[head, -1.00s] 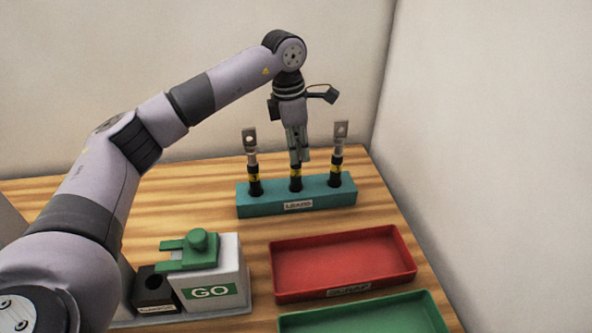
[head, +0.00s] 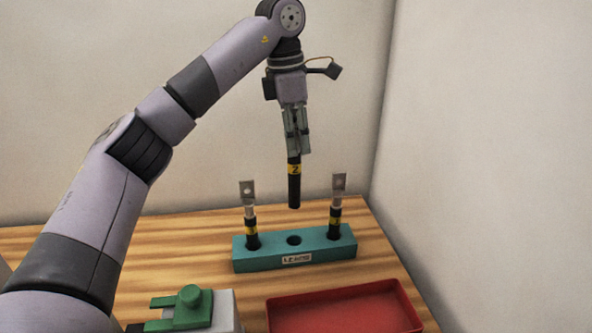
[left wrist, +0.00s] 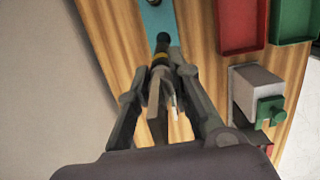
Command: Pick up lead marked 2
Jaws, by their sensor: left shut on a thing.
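The lead marked 2 (head: 294,182) is black with a yellow band that reads 2. My left gripper (head: 298,150) is shut on its upper end and holds it upright above the teal rack (head: 270,259). The lead's lower end is clear of the rack, above the empty middle hole. In the left wrist view the lead (left wrist: 161,46) shows between the fingers of my left gripper (left wrist: 160,80). Its top end is hidden by the fingers in the head view. My right gripper is not in view.
Two other leads stand in the rack, one at the left (head: 251,225) and one at the right (head: 336,215). A red tray (head: 345,292) lies in front. A grey block with a green top (head: 190,305) stands at front left. A wall is close on the right.

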